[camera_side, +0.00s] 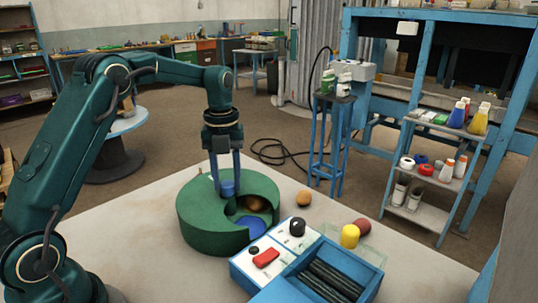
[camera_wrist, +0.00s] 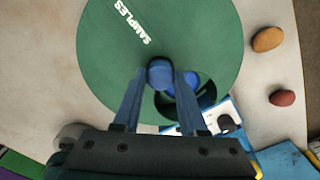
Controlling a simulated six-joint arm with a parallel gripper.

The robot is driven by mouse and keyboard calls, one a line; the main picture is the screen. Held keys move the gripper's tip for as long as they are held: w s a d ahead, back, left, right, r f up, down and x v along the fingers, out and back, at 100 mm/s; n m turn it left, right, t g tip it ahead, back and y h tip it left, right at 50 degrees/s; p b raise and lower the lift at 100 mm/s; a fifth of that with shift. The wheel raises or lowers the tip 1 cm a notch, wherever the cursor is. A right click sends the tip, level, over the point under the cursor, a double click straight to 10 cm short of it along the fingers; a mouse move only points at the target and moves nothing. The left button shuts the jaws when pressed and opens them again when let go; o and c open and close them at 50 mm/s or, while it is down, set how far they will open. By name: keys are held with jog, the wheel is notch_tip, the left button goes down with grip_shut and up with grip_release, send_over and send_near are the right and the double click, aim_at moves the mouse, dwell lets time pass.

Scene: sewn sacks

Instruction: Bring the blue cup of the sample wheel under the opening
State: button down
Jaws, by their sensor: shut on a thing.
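The sample wheel is a round green drum (camera_side: 210,222) on the pale table; its top carries the word SAMPLES in the wrist view (camera_wrist: 125,40). My gripper (camera_side: 227,180) points down over the drum and is shut on the blue knob (camera_side: 228,190) on its top; the knob also shows between the fingers in the wrist view (camera_wrist: 160,74). The opening lies on the drum's front right. The blue cup (camera_side: 250,225) shows in its front part, and a brown-orange thing (camera_side: 256,202) shows farther back. In the wrist view a finger partly covers the blue in the opening.
A blue-and-white box (camera_side: 330,262) with dark rods and a panel bearing a red block (camera_side: 266,257) and a black knob (camera_side: 297,227) stands close at the front right. A yellow piece (camera_side: 350,236), a red piece (camera_side: 362,226) and an orange ball (camera_side: 304,198) lie beyond it.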

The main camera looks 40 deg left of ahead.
jog(key=shift+c, duration=2.2)
grip_release()
jog(key=shift+r, duration=2.6)
